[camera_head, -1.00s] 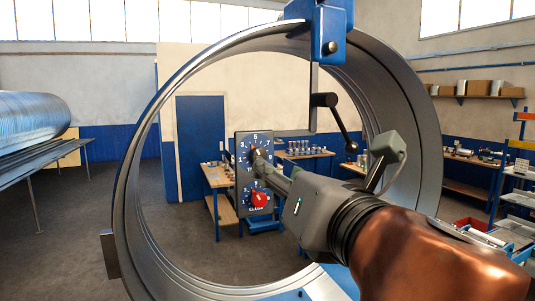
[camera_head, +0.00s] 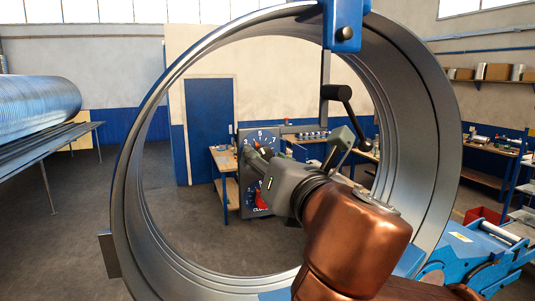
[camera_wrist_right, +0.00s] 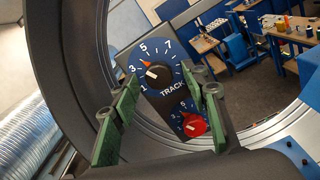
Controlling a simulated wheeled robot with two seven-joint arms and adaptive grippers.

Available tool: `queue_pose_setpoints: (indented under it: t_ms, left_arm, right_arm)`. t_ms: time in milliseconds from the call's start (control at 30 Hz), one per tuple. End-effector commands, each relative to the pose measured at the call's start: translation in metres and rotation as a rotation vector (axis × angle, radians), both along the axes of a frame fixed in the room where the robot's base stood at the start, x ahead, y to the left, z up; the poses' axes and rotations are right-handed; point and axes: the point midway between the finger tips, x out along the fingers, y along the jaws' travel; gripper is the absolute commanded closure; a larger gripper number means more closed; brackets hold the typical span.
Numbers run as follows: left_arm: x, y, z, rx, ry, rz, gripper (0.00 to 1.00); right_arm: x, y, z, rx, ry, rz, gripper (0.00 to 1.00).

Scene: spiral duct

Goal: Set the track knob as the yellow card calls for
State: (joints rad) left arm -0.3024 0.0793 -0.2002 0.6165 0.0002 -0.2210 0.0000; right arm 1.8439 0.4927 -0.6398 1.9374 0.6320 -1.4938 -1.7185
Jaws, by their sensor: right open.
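The dark control panel (camera_head: 257,225) hangs inside the large metal ring. It carries the numbered TRACK dial and, below it, a red knob (camera_head: 261,200). In the right wrist view the track knob (camera_wrist_right: 158,75) has a pale bar and an orange marker near its rim, between 3 and 5. My right gripper (camera_wrist_right: 160,85) is open, its green-padded fingers on either side of the track knob in this view. Contact with the knob cannot be told. In the head view my right gripper (camera_head: 262,158) covers part of the dial. I cannot make out a yellow card. My left gripper is out of view.
The metal ring (camera_head: 130,190) surrounds the panel and my right wrist. A blue clamp (camera_head: 344,25) and a black-knobbed lever (camera_head: 338,93) are at its upper right. Workbenches stand behind. The red knob (camera_wrist_right: 194,126) lies close to the right finger in the wrist view.

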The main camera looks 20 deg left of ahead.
Motion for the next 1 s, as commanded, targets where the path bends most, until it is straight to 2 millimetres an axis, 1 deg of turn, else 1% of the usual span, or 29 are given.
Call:
queue_pose_setpoints:
  t_ms: [33,100,167,233,600,833,1000]
  left_arm:
    - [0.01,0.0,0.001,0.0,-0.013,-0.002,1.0]
    - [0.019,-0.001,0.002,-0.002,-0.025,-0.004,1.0]
    - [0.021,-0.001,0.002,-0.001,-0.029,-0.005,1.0]
    - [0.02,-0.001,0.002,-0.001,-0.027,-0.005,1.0]
    - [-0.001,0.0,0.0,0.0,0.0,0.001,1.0]
    - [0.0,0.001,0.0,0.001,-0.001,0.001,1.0]
    - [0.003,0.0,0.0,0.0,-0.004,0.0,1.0]
  right_arm:
    - [0.0,0.0,0.0,0.0,0.0,0.0,0.58]
    - [0.001,0.0,0.0,0.001,-0.001,0.0,0.58]
    - [0.001,0.0,0.0,0.0,0.0,-0.001,0.58]
    - [0.001,0.0,0.0,0.0,0.0,-0.001,0.59]
    - [0.001,-0.001,0.0,0.0,0.0,-0.002,0.85]
    - [0.0,-0.001,0.0,0.0,0.0,-0.002,1.0]
    - [0.0,-0.001,0.0,0.006,0.004,-0.002,1.0]
